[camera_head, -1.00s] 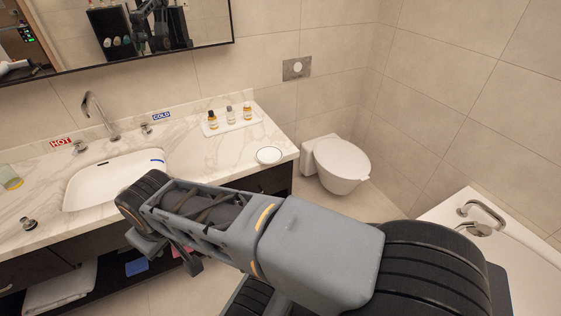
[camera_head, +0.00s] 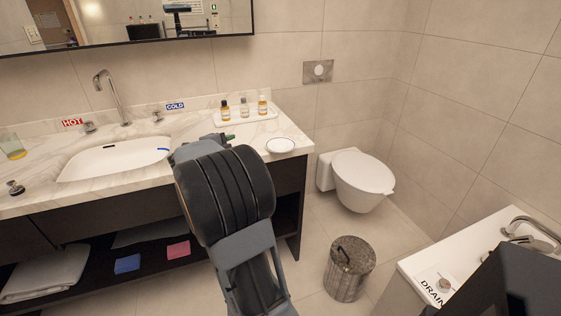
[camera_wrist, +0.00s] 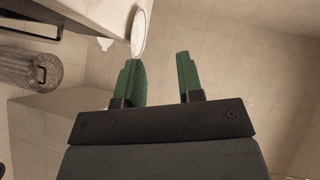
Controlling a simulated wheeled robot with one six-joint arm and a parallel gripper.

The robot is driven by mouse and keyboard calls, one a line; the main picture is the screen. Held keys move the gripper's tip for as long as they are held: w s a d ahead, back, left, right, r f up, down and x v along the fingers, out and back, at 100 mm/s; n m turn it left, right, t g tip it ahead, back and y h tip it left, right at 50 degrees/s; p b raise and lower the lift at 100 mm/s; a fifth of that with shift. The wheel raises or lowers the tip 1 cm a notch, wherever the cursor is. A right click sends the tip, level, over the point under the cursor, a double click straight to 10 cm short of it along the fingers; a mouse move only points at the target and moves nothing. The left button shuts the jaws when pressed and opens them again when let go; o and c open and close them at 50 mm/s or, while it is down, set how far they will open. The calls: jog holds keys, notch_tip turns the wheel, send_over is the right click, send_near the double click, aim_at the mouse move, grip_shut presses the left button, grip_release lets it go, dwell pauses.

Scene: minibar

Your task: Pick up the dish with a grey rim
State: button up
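The dish with a grey rim (camera_head: 280,145) is small, round and white. It lies on the right front corner of the marble counter (camera_head: 200,143). In the wrist view the dish (camera_wrist: 138,33) shows at the top, just beyond the left fingertip. My gripper (camera_wrist: 158,62) has green fingers spread apart, with nothing between them. In the head view my arm hides most of the gripper; a bit of green finger (camera_head: 228,138) shows over the counter, left of the dish and apart from it.
A white tray (camera_head: 232,121) with several small bottles stands behind the dish. The sink (camera_head: 115,158) is to the left. A toilet (camera_head: 362,180) and a metal bin (camera_head: 348,270) stand right of the counter. The bathtub edge (camera_head: 440,265) is at the lower right.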

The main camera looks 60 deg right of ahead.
jog(key=s+d+f+m+g+b, duration=0.2)
jog(key=s+d+f+m+g, duration=0.1)
jog(key=s+f+m+g, duration=0.15)
jog(key=g, duration=0.2)
send_near(281, 146)
jog(key=shift+t+y, duration=0.25)
jog(key=shift+y, duration=0.15)
jog(key=s, duration=0.2)
jog(key=s+a, duration=0.1)
jog(key=s, duration=0.1)
jog(key=shift+r, duration=0.25)
jog(key=shift+b+x, duration=0.75)
jog(key=shift+x, duration=2.1)
jog(key=shift+w+r, duration=0.1)
grip_shut()
